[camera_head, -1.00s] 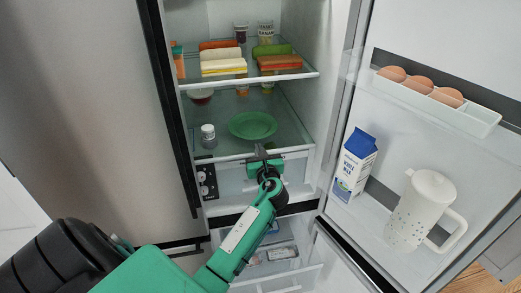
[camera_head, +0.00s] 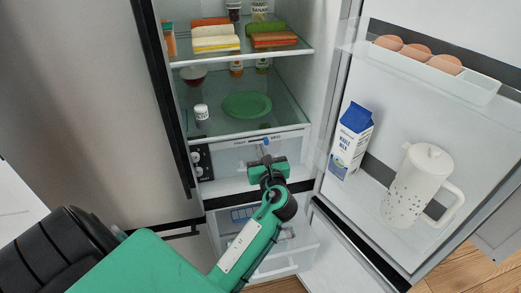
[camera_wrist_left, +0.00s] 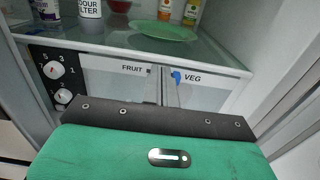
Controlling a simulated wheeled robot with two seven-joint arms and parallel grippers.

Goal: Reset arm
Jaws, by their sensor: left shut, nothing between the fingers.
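My left gripper (camera_head: 267,160) is in front of the open fridge (camera_head: 325,75), at the height of the drawer front below the glass shelf. Its fingers are shut with nothing between them. In the left wrist view the fingers (camera_wrist_left: 170,90) point at the drawer front (camera_wrist_left: 115,75), between the words FRUIT and VEG. I cannot tell whether they touch it. The green arm reaches in from the lower left of the head view. My right gripper is not in view.
A green plate (camera_head: 247,105) and a small white jar (camera_head: 201,113) stand on the glass shelf above. Sandwiches (camera_head: 215,38) fill the upper shelf. The open door at right holds a milk carton (camera_head: 352,140), a white pitcher (camera_head: 418,185) and an egg tray (camera_head: 440,75). A lower drawer (camera_head: 280,262) stands out.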

